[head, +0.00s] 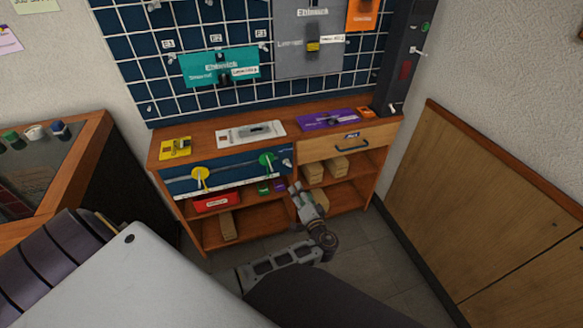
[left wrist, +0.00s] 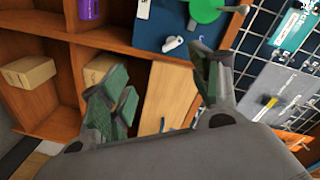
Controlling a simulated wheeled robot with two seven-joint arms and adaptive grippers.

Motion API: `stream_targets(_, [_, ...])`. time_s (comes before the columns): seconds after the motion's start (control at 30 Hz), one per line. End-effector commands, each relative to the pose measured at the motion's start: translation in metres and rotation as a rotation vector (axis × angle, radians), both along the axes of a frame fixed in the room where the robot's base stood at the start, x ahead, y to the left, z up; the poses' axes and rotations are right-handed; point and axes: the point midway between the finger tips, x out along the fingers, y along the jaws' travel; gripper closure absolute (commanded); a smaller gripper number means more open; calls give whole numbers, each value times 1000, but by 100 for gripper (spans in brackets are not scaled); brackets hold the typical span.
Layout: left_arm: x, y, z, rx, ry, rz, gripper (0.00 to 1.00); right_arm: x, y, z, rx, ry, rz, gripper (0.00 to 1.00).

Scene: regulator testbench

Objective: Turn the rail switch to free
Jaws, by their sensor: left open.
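No readable label marks the rail switch. A small white lever (head: 286,162) sits right of the green knob (head: 266,160) on the blue front panel (head: 228,177). The lever (left wrist: 172,43) and knob (left wrist: 206,10) also show in the left wrist view, but I cannot tell if this lever is the rail switch. Another white lever (head: 418,51) sticks out from the dark upright rail (head: 397,75). My left gripper (head: 297,189) is open and empty, below and in front of the panel's right end. Its spread fingers (left wrist: 155,80) show in the left wrist view. My right gripper is out of view.
A yellow knob (head: 200,178) is on the panel's left. A wooden drawer (head: 345,141) lies right of the panel. The shelves below hold cardboard boxes (head: 313,172) and a red box (head: 216,202). A wire grid (head: 150,62) stands behind. A wooden partition (head: 480,205) bounds the right.

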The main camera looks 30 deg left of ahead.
Motion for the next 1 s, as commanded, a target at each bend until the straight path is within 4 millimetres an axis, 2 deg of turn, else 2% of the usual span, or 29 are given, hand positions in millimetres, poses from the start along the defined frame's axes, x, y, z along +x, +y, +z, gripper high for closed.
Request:
stream_targets(0.3, [-1,1,14,-33,-131,9,38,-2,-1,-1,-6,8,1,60])
stream_targets(0.6, [-2,2,14,-119,-232,21,38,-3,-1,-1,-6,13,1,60])
stream_targets(1.0, [-2,2,14,-129,-242,21,38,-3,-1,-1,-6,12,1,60])
